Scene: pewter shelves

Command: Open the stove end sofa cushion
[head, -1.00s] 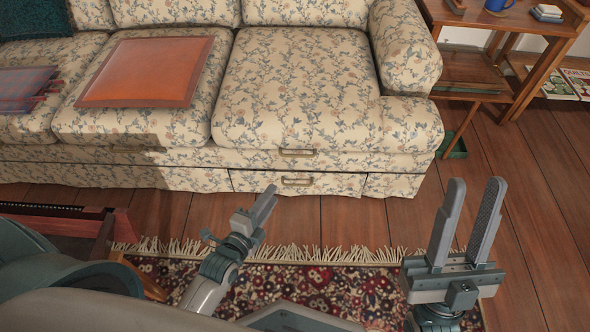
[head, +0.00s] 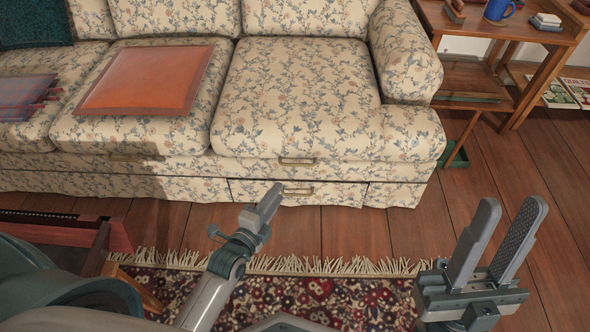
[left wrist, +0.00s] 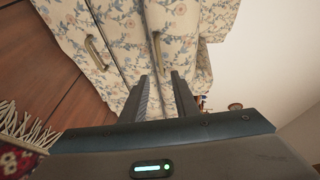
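The right-end seat cushion (head: 297,90) of the floral sofa lies flat in the head view. A brass handle (head: 297,160) is on its front edge; it also shows in the left wrist view (left wrist: 157,48). A stove is not in view. My left gripper (head: 273,196) is in front of the sofa, apart from it and empty. In the left wrist view its two fingers (left wrist: 161,76) stand apart, with the cushion handle ahead of the gap. My right gripper (head: 512,205) is open and empty at the right, above the floor and rug.
A drawer (head: 335,193) with its own handle (head: 297,190) is shut below the cushion. An orange cushion (head: 150,78) lies on the middle seat. A wooden side table (head: 470,75) stands right of the sofa. A fringed rug (head: 330,290) lies in front; bare floor (head: 350,232) separates it from the sofa.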

